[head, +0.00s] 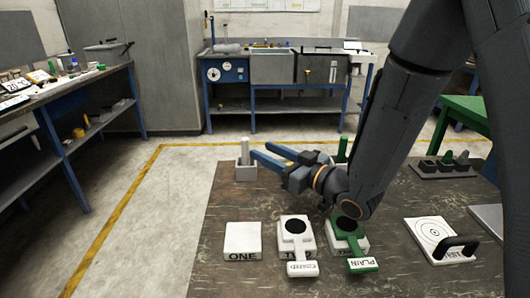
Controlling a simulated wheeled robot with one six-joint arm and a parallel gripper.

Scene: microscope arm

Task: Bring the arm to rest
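My arm comes in from the upper right and bends down over the dark worktable (220,270). My gripper (260,150) points left above the table's far part. Its two blue fingers are apart with nothing seen between them, so it is open and empty. The fingertips are close to a white holder (246,173) with a pale upright cylinder (245,150); I cannot tell whether they touch. My wrist partly hides a green upright piece (342,147) behind it.
In front stand a white block marked ONE (243,237), a white paddle marked COATED (302,268) and a green paddle marked PLAIN (362,264), both on blocks. At right are a white target plate (432,230), a black handle (457,246) and a dark rack (440,171).

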